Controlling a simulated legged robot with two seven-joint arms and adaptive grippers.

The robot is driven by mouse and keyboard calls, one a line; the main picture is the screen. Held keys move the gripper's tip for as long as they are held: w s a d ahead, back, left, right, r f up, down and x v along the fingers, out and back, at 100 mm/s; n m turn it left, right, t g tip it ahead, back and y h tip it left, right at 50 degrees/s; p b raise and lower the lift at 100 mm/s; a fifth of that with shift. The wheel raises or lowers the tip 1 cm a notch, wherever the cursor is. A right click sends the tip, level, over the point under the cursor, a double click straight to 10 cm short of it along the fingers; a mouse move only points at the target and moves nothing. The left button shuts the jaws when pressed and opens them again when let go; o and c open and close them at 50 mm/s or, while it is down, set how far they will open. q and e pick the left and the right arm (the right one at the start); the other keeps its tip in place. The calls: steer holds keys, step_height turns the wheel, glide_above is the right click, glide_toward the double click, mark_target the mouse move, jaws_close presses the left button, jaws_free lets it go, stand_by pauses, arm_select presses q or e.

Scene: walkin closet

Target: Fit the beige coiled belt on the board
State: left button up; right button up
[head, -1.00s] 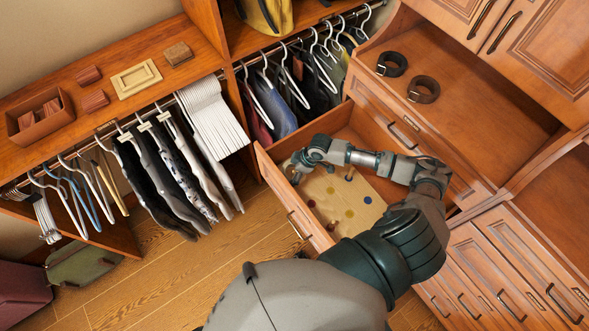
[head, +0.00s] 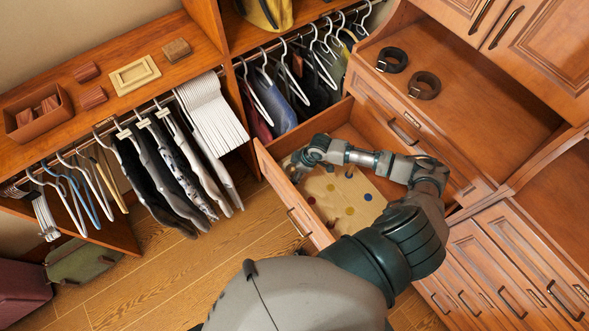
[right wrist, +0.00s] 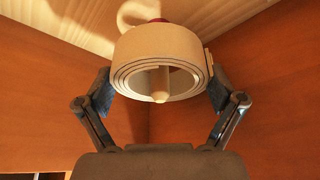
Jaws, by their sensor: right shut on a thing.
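My right gripper (head: 294,170) reaches down into the open drawer, at the left end of the board. In the right wrist view its two fingers (right wrist: 160,90) are shut on the sides of the beige coiled belt (right wrist: 158,48). A pale, round-tipped peg (right wrist: 160,97) shows inside the coil's opening. Whether the coil touches the peg or the board cannot be told. The pale board (head: 362,205) lies in the drawer and carries several coloured spots and pegs. It also shows behind the coil in the right wrist view (right wrist: 75,22). My left gripper is not in view.
Drawer walls (head: 283,203) stand close around the gripper. Two dark coiled belts (head: 392,60) (head: 424,86) lie on the shelf above. Hanging clothes (head: 165,170) are to the left. A shelf (head: 40,150) holds a brown box (head: 38,112) and small blocks.

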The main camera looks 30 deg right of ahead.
steer(key=shift+f, duration=0.15)
steer(key=shift+f+b, duration=0.75)
steer(key=shift+f, duration=0.55)
steer(key=o, duration=1)
steer(key=shift+o, duration=0.2)
steer(key=v, duration=1.1)
steer(key=shift+d+r, duration=0.1)
steer(key=shift+r, duration=0.3)
